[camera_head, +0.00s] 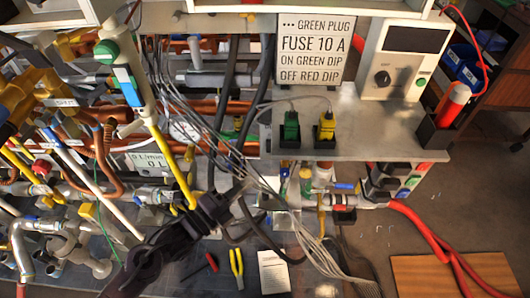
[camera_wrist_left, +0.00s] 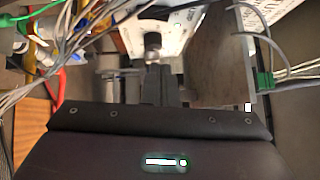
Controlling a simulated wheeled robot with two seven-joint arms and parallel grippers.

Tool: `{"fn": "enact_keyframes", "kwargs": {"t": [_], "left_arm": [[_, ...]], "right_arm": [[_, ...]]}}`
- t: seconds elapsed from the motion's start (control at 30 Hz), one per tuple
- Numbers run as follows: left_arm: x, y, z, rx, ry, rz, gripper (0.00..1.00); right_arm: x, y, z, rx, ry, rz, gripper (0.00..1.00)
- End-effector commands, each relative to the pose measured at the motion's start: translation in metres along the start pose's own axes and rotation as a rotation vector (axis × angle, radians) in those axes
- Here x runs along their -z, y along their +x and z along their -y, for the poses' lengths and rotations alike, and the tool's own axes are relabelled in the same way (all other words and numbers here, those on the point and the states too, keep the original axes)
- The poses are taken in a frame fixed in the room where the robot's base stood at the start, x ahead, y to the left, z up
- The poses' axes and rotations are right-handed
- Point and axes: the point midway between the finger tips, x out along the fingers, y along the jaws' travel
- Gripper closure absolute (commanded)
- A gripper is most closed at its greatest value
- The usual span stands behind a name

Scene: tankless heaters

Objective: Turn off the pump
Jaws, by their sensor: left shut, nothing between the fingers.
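I cannot tell for sure which part is the pump. A white control box (camera_head: 408,50) with a dark display, a black knob (camera_head: 382,78) and a small green button (camera_head: 420,82) stands at the upper right on a metal shelf. My left gripper (camera_head: 243,187) reaches in from the lower left, below the shelf and left of the box, among grey wires. Its fingers are shut and empty in the left wrist view (camera_wrist_left: 160,88). Beyond them there is a small dark round part (camera_wrist_left: 152,42) before a pale surface. My right gripper is not in view.
A green plug (camera_head: 291,128) and a yellow plug (camera_head: 326,126) sit in black sockets on the shelf (camera_head: 375,135). A sign (camera_head: 316,45) stands behind them. Loose grey wires cross around my left gripper. Dense pipes fill the left side. Pliers (camera_head: 237,266) lie below.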

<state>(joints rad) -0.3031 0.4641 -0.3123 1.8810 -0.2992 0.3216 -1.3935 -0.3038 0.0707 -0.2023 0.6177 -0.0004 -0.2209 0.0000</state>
Motion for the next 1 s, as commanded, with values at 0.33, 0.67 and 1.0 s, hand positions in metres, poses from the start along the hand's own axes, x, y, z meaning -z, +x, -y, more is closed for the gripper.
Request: {"fn": "enact_keyframes", "kwargs": {"t": [0.33,0.67,1.0], "left_arm": [[-0.001,0.076,0.003,0.003,-0.003,0.001,1.00],[-0.027,0.102,0.001,0.000,-0.001,0.000,1.00],[-0.029,0.103,0.000,0.000,-0.001,0.000,1.00]], "right_arm": [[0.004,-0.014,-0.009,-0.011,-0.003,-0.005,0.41],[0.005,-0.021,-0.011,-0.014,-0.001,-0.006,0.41],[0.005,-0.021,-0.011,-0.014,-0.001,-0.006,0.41]]}}
